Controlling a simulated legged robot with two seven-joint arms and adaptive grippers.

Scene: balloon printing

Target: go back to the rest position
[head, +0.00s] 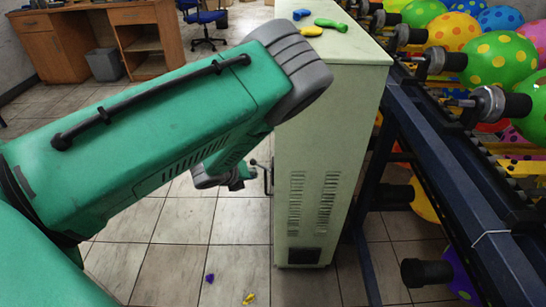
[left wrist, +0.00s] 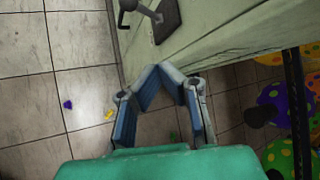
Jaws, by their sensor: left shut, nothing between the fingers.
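My left arm, green with a grey elbow, crosses the head view from the left. Its lower part hangs behind the forearm, beside the pale green cabinet (head: 345,130), and the fingers are too small and hidden to make out there. In the left wrist view my left gripper (left wrist: 163,70) has its blue-padded fingers brought together at the tips, with nothing between them. It is close to the cabinet side (left wrist: 215,40), above the tiled floor; I cannot tell whether it touches. My right gripper is in neither view.
Small blue (head: 301,14), green (head: 331,24) and yellow (head: 311,31) balloons lie on the cabinet top. A dark blue rack (head: 440,170) with several inflated balloons stands at right. Purple (head: 210,278) and yellow (head: 248,298) balloons lie on the floor. A desk (head: 130,35) stands behind.

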